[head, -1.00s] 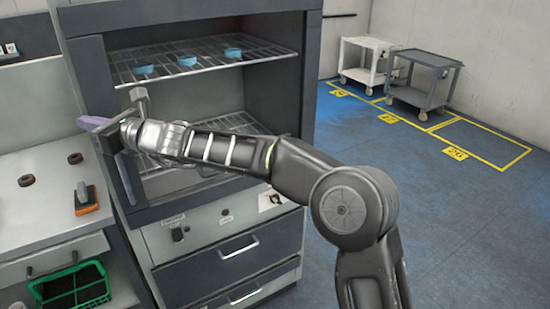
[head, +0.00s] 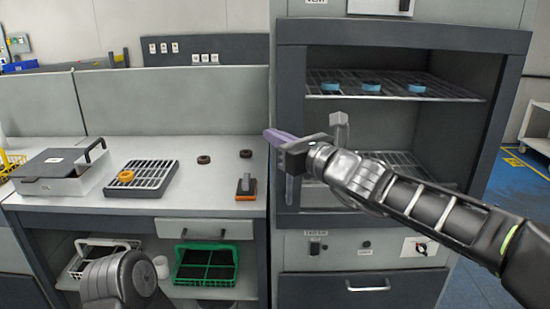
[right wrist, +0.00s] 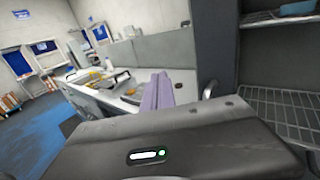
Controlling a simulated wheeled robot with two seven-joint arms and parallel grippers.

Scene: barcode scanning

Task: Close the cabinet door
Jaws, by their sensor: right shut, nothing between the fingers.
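The grey cabinet (head: 400,33) stands at the right in the head view, with its dark-framed compartment open at the front. Its door is hard to make out; the dark upright at the compartment's left side (head: 291,80) may be the door seen nearly edge-on or just the frame. My right gripper (head: 283,137) is in front of this left side, its purple fingers shut, empty and pointing left. The fingers also show in the right wrist view (right wrist: 157,92), left of a dark upright panel (right wrist: 214,45). Whether the gripper touches the door cannot be told. My left gripper is out of view.
Wire shelves inside the cabinet hold blue rings (head: 371,87). The bench (head: 215,195) to the left carries a grey box (head: 60,172), a rack (head: 140,180) with an orange ring, dark rings and an orange-black block (head: 246,188). A green crate (head: 206,263) sits below.

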